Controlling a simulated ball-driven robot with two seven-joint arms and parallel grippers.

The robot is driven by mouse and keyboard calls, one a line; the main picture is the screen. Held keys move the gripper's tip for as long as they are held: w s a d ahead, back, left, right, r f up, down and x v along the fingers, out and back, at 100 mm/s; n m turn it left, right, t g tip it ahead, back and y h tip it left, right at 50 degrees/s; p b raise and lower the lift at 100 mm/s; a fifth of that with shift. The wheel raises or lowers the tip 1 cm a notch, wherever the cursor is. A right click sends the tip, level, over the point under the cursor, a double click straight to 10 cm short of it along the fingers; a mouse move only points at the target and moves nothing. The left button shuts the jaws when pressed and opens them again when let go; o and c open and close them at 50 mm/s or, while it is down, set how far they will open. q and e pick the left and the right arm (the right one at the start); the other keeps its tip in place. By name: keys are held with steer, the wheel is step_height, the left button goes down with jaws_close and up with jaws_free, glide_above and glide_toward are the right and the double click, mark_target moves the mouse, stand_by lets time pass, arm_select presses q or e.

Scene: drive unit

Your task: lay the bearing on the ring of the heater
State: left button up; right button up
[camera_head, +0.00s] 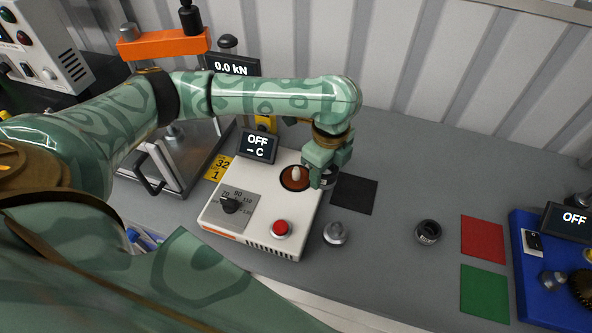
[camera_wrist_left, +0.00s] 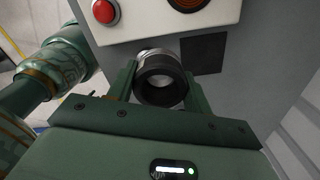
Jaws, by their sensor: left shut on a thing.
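The heater (camera_head: 262,205) is a white box with a dial, a red button and a display reading "OFF – C". Its reddish-brown round ring (camera_head: 293,179), with a pale post at its centre, also shows partly at the top of the left wrist view (camera_wrist_left: 187,4). My left gripper (camera_head: 326,176) is just right of the ring, shut on the bearing. In the left wrist view the bearing (camera_wrist_left: 160,92) is a dark, thick ring between the two fingers, its hole facing the camera. The fingers hide much of it in the head view. My right gripper is not in view.
A black square (camera_head: 355,195) lies right of the heater. A silver knobbed piece (camera_head: 336,234) and a dark round part (camera_head: 428,232) stand on the grey bench. Red (camera_head: 482,239) and green (camera_head: 485,292) squares and a blue unit (camera_head: 527,262) are at right.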

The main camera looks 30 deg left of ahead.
mark_target(296, 168)
arm_select(q)
steer(key=w+a+f+b, duration=0.1)
steer(key=a+f, duration=0.1)
steer(key=a, duration=0.1)
steer(key=w+a+f+b, duration=0.1)
steer(key=a+f, duration=0.2)
steer(key=w+a+f+b, duration=0.1)
steer(key=w+a+f, duration=0.1)
steer(key=a, duration=0.1)
steer(key=shift+f, duration=0.15)
steer(key=shift+w+a+f+b, duration=0.2)
steer(key=shift+a+f+b, duration=0.15)
steer(key=shift+f+b, duration=0.1)
steer(key=f, duration=0.1)
steer(key=f+b, duration=0.1)
steer(key=f, duration=0.2)
steer(key=shift+w+a, duration=0.1)
steer(key=shift+a, duration=0.2)
steer(key=shift+r, duration=0.15)
steer(key=o, duration=1.1)
steer(key=shift+o, duration=0.2)
